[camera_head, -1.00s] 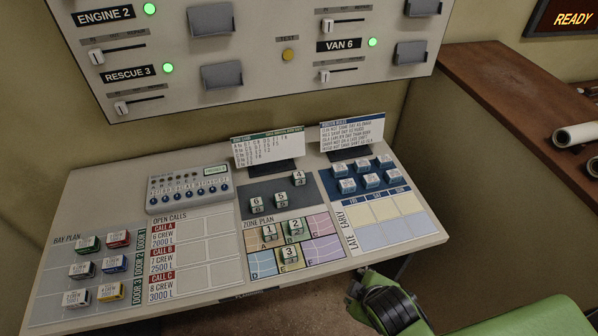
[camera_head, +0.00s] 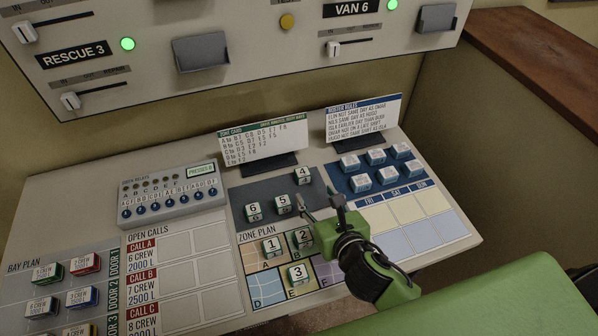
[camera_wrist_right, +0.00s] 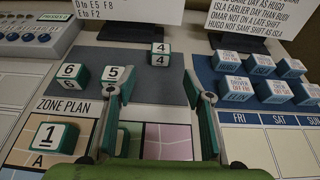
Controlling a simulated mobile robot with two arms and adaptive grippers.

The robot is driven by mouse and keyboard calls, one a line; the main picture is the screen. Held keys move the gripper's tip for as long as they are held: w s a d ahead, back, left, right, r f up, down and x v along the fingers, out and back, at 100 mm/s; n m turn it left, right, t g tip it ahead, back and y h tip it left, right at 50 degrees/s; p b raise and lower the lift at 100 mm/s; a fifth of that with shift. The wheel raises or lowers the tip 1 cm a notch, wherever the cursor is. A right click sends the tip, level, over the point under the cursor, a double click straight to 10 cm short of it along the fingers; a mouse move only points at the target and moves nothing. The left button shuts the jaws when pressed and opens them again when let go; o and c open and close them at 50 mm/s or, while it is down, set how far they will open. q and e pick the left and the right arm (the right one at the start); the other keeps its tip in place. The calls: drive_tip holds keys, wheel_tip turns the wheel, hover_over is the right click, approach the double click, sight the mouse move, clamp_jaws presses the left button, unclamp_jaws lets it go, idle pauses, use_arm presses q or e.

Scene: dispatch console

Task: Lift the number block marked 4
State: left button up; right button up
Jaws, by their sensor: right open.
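The number block marked 4 (camera_head: 302,176) is a small white-topped block with green sides on the dark grey mat (camera_head: 272,190), near the mat's back right. It also shows in the right wrist view (camera_wrist_right: 160,53), ahead of the fingers and midway between them. My right gripper (camera_head: 322,201) is open and empty over the front right of the mat, short of block 4 and apart from it. In the right wrist view its two fingers (camera_wrist_right: 158,90) stand wide apart. My left gripper is not in view.
Blocks 5 (camera_head: 284,203) and 6 (camera_head: 254,211) sit on the same mat, 5 close to the left finger. Blocks 1 (camera_head: 271,246), 2 (camera_head: 302,238) and 3 (camera_head: 298,274) are on the zone plan. Blue-sided blocks (camera_head: 387,175) stand to the right; a card (camera_head: 263,143) stands behind.

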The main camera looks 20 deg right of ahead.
sight(303, 174)
drive_tip(key=x, duration=0.4)
drive_tip(key=shift+w+r, duration=0.1)
drive_tip(key=shift+r, duration=0.1)
drive_tip(key=shift+p+x, duration=0.3)
drive_tip(key=shift+x, duration=0.95)
drive_tip(key=shift+w+d+p, duration=0.1)
drive_tip(key=shift+w+p, duration=0.2)
drive_tip(key=shift+w, duration=0.35)
drive_tip(key=x, duration=0.3)
drive_tip(key=shift+w+p, duration=0.3)
drive_tip(key=shift+w+f, duration=0.2)
drive_tip(key=shift+w, duration=0.15)
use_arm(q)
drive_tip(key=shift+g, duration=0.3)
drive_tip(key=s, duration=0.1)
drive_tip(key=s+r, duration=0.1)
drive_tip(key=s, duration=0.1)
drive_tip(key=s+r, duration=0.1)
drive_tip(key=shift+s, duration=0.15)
use_arm(e)
drive_tip(key=c, duration=1.1)
